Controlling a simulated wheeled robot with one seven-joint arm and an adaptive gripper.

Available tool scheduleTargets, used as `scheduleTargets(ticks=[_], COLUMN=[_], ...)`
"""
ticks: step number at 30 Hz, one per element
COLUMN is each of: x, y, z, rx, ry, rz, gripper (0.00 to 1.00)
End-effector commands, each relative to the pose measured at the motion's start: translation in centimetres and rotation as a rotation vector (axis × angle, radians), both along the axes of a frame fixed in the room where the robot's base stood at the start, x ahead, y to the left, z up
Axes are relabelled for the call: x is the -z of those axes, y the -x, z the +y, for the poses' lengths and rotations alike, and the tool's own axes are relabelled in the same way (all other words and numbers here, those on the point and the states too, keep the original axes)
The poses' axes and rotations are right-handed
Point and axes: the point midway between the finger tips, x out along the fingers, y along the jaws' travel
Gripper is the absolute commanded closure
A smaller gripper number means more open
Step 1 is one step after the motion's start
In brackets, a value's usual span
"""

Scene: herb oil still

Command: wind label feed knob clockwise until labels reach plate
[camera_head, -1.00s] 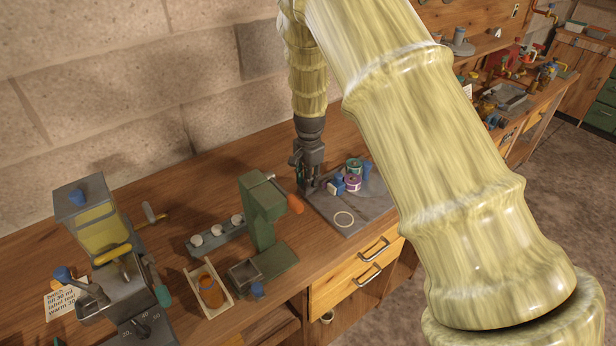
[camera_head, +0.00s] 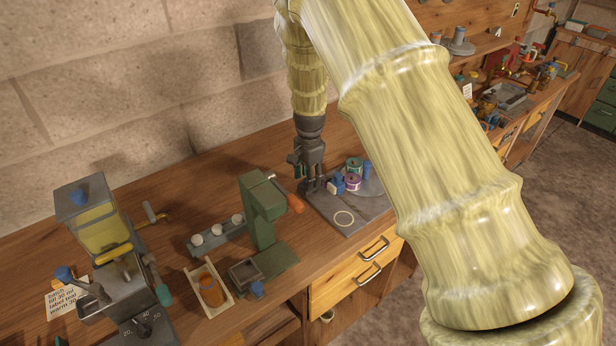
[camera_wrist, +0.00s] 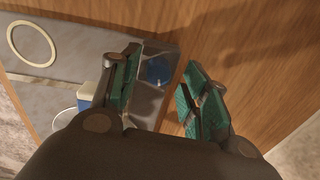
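My gripper (camera_head: 312,180) points down at the back left part of the label station, a grey base (camera_head: 373,210) with a pale ring on its plate. A teal-and-white spool (camera_head: 353,166), a purple spool (camera_head: 352,181) and blue parts (camera_head: 337,184) stand to its right. In the wrist view my gripper (camera_wrist: 160,76) is open, its green-padded fingers apart. A blue, knob-like part (camera_wrist: 158,69) on a grey block shows between and beyond the fingertips; I cannot tell whether they touch it. The pale ring (camera_wrist: 31,44) lies at upper left. I cannot make out a label on the plate.
A green press (camera_head: 263,220) stands left of the station, with an orange handle (camera_head: 296,203) reaching toward it. A tray with an amber jar (camera_head: 210,290) and a hopper machine (camera_head: 92,225) are farther left. My arm covers the bench on the right.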

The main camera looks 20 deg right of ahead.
Motion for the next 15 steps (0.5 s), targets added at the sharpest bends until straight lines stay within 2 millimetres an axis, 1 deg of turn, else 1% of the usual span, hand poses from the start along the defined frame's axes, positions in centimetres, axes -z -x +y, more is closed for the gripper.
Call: scheduleTargets(ticks=[5, 8, 11, 15], x=[0.1, -0.3, -1.2, -3.5], y=[0.1, 0.1, 0.1, 0.2], z=[0.1, 0.1, 0.1, 0.0], rx=[-0.001, -0.001, -0.001, -0.001], ry=[0.0, 0.0, 0.0, 0.0], rz=[0.002, 0.002, 0.002, 0.001], gripper=[0.54, 0.54, 0.54, 0.54])
